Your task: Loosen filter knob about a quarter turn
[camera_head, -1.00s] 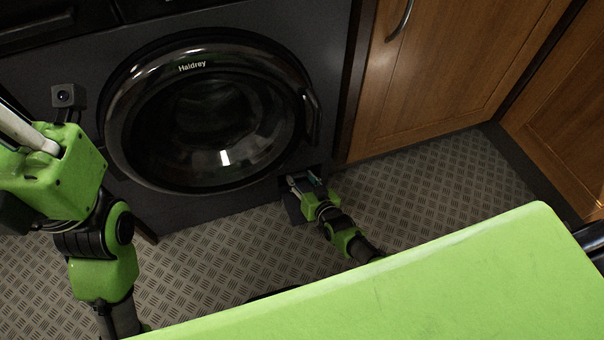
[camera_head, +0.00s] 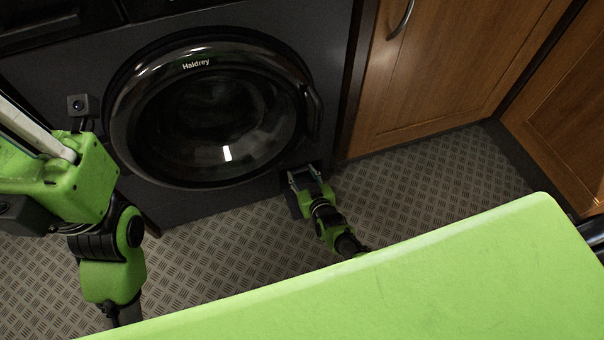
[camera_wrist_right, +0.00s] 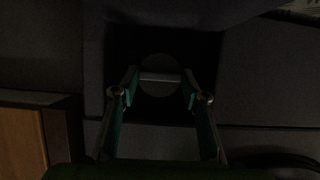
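The round dark filter knob (camera_wrist_right: 160,77) with a pale horizontal grip bar sits in a dark recess in the right wrist view. In the head view it is hidden at the washer's lower right corner. My right gripper (camera_head: 304,177) reaches into that corner. In the wrist view its two fingertips (camera_wrist_right: 161,86) stand left and right of the knob, close to its rim; a narrow dark gap seems to separate them from it. The grip bar looks level. My left gripper (camera_head: 35,125) is at the left edge, its fingertips outside the picture.
The dark washing machine (camera_head: 265,205) with its round glass door (camera_head: 215,115) stands behind. Wooden cabinets (camera_head: 445,75) are at the right. The patterned floor (camera_head: 420,185) is clear between cabinets and my right arm.

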